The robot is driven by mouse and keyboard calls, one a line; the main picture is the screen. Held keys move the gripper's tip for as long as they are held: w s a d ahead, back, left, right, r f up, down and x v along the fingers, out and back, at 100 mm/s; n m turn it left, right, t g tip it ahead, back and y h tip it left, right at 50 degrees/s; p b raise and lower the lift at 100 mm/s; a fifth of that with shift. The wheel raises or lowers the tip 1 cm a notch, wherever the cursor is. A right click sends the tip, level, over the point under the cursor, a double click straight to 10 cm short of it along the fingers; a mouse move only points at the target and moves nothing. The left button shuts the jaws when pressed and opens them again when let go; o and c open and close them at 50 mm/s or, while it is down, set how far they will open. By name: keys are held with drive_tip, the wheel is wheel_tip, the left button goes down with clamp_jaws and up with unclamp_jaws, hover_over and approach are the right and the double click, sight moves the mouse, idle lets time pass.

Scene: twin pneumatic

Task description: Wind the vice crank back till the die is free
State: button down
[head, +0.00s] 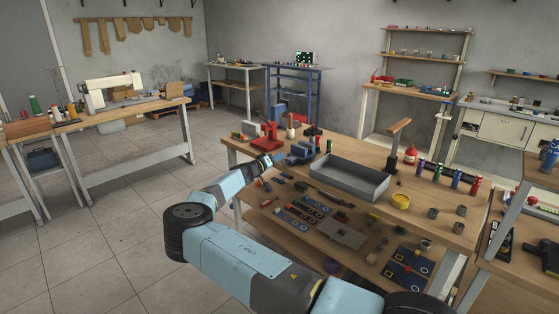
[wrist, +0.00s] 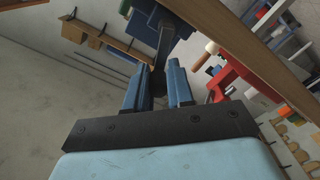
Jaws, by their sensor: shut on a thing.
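The blue vice (head: 301,154) stands near the left edge of the workbench. Part of its blue body (wrist: 150,14) shows at the top of the wrist view. The dark vice crank (wrist: 163,45) runs from it down between my fingers. My gripper (wrist: 158,85) is shut on the crank, with one blue finger on each side. In the head view my gripper (head: 277,159) is just left of the vice, at the bench edge. I cannot make out the die in either view.
A red press (head: 265,136) stands close behind the vice and also shows in the wrist view (wrist: 235,75). A grey tray (head: 348,192) lies to the right on the bench. The floor (head: 130,240) at left is clear.

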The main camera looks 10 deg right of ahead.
sight(280, 168)
drive_tip(key=f+n, duration=0.2)
drive_tip(key=n, duration=0.5)
drive_tip(key=w+f+n, duration=0.1)
drive_tip(key=f+n, duration=0.1)
drive_tip(key=n, duration=0.6)
drive_tip(key=a+f+n, duration=0.1)
drive_tip(key=f+n, duration=0.2)
drive_tip(key=n, duration=0.5)
drive_tip(key=shift+w, duration=0.2)
drive_tip(key=shift+a+f+n, duration=0.1)
drive_tip(key=shift+n, duration=0.2)
drive_tip(key=c, duration=1.1)
unclamp_jaws()
drive_tip(key=v, duration=1.3)
drive_tip(key=shift+s+a+f, duration=0.1)
drive_tip(key=shift+s+a, duration=0.15)
drive_tip(key=shift+s, duration=0.05)
